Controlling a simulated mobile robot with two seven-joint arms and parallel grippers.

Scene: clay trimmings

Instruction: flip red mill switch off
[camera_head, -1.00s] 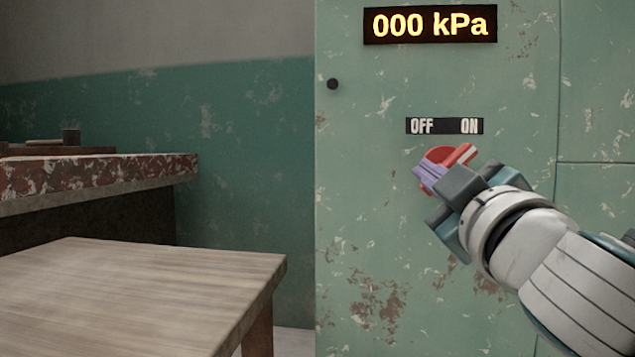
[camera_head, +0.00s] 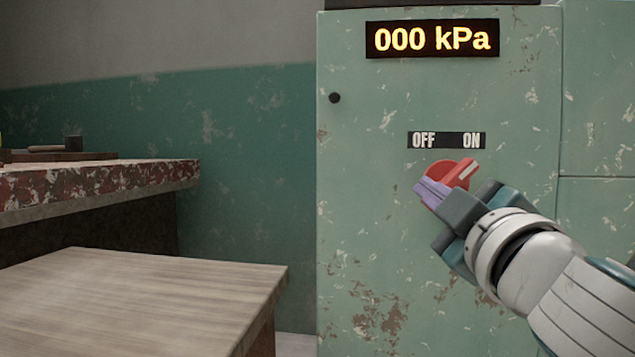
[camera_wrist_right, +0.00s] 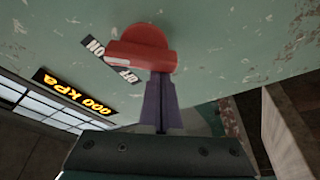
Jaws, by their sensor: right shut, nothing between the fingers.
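The red mill switch (camera_head: 464,171) is a round red knob with a bar handle, on the green cabinet front below the black OFF/ON label (camera_head: 446,140). The white-marked end of its handle points up and right, toward ON. My right gripper (camera_head: 430,191) is shut and empty. Its purple fingertips overlap the lower left part of the switch and hide some of it. In the right wrist view the switch (camera_wrist_right: 143,50) is just beyond the shut fingertips (camera_wrist_right: 158,78); I cannot tell whether they touch it. My left gripper is out of view.
A display (camera_head: 432,39) above the switch reads 000 kPa. The cabinet front around the switch is mostly flat.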

